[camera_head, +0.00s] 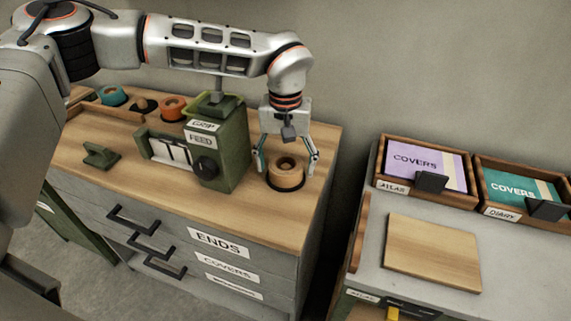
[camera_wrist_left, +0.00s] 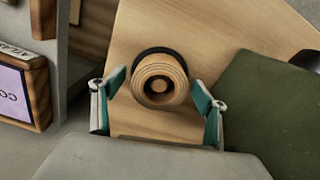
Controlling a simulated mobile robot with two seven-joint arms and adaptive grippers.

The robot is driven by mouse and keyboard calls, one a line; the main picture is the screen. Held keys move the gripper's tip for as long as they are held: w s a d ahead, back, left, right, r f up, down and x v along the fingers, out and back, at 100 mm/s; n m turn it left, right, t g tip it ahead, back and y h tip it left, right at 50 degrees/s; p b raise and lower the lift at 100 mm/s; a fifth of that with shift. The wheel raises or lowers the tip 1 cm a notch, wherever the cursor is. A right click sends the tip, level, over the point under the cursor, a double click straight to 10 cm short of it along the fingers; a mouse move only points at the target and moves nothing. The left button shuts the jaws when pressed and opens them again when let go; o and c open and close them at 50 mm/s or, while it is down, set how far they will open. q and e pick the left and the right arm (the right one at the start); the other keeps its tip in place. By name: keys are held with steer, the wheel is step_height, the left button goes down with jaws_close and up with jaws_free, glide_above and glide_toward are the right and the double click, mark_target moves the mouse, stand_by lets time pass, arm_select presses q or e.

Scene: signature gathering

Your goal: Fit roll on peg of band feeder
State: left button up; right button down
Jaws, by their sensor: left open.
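A tan roll (camera_head: 286,172) sits upright on a dark round base at the right end of the wooden worktop, beside the green band feeder (camera_head: 222,158) marked GRIP and FEED. In the left wrist view the roll (camera_wrist_left: 160,78) has a dark ring in its middle with a tan round centre inside, which looks like a peg in its hole. My left gripper (camera_head: 286,160) points down at the roll, its fingers open on either side. In the left wrist view the gripper's teal-padded fingers (camera_wrist_left: 158,105) stand apart from the roll. My right gripper is out of view.
A green block (camera_head: 101,155) lies at the left. A second counter to the right, across a gap, holds COVERS trays (camera_head: 426,169) and a board (camera_head: 432,252).

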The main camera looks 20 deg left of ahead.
arm_select(q)
step_height(320, 180, up, 12)
steer(key=p, duration=0.1)
steer(key=shift+r, duration=0.25)
stand_by(0.5)
